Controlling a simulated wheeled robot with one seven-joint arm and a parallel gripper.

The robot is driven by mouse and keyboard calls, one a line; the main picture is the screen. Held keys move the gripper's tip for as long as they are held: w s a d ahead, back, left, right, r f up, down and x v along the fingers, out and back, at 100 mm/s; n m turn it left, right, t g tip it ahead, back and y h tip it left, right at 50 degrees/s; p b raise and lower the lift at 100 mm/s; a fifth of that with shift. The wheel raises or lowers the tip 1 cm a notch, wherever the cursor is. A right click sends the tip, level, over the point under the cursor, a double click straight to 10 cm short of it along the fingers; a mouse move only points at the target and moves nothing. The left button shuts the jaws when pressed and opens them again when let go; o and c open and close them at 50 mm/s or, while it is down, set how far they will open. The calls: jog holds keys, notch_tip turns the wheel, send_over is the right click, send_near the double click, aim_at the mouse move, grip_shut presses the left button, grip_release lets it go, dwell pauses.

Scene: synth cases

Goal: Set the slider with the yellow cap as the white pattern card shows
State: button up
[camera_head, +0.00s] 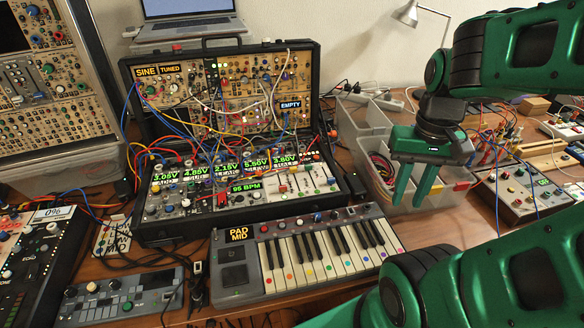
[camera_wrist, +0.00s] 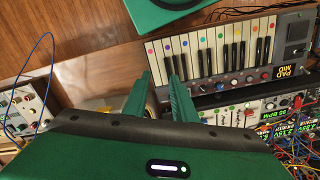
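My gripper (camera_head: 414,190) hangs fingers down to the right of the keyboard, in front of the clear bins, with a gap between its two green fingers and nothing in it. In the wrist view its fingers (camera_wrist: 160,76) show beside the end of the keys. A white panel with small sliders (camera_head: 297,183) sits at the right of the open synth case's lower half, left of and apart from my gripper. The cap colours are too small to tell, so I cannot pick out the yellow cap. I cannot make out the white pattern card for certain.
The keyboard (camera_head: 238,272) lies in front of the synth case (camera_head: 160,232). Patch cables arch over the case's left and middle. Clear bins (camera_head: 452,188) stand behind my gripper. A grey knob box (camera_head: 520,205) is at right. Bare wooden table (camera_head: 425,230) shows right of the keyboard.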

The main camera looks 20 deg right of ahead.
jog(key=n, duration=0.4)
send_over(294, 169)
notch_tip(294, 169, down, 10)
jog(key=shift+f, duration=0.1)
